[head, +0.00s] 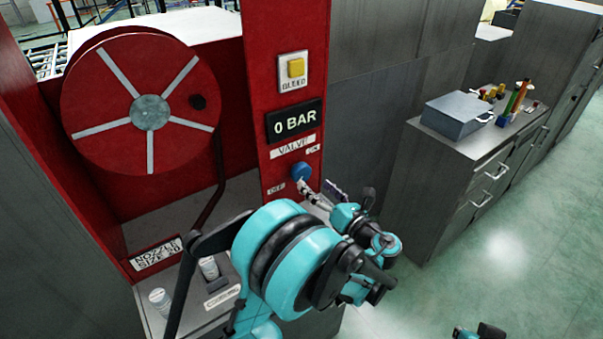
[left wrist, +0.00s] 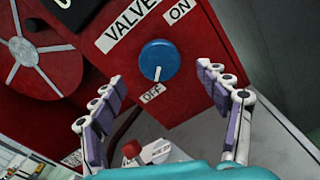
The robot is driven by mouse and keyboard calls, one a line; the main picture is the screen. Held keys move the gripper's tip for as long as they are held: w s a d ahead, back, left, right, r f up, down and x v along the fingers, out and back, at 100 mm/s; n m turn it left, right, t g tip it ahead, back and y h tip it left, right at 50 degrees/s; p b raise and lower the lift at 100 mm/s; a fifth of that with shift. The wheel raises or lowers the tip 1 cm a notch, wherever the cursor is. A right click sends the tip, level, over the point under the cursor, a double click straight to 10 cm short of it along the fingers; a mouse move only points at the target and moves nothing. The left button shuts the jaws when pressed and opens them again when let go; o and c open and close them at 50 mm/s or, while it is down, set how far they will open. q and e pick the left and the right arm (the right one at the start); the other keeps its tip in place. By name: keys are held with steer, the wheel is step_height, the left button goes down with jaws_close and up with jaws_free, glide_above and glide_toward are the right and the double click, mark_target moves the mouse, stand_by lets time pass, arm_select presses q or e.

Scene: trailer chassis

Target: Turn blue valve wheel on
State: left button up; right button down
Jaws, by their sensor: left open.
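The blue valve wheel (head: 301,172) is a round knob on the red panel, below the VALVE label. In the left wrist view the blue valve wheel (left wrist: 160,60) faces me, and its white pointer line points down toward the OFF label (left wrist: 152,94). The ON label (left wrist: 179,11) is at its upper right. My left gripper (head: 319,191) is close in front of the wheel. In the left wrist view, the left gripper (left wrist: 162,79) is open, with one purple-padded finger to each side of the wheel, and no finger visibly touches it.
A display (head: 295,121) reads 0 BAR, above it a yellow BLEED button (head: 296,68). A red hose reel (head: 100,105) is left of the panel. A grey cabinet (head: 440,165) bears a metal box (head: 457,114).

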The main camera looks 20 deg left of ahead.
mark_target(304, 175)
arm_select(q)
steer(key=b+x, duration=0.1)
steer(key=x, duration=0.6)
steer(key=shift+w+a, duration=0.15)
steer(key=shift+a, duration=0.15)
steer(key=c, duration=1.2)
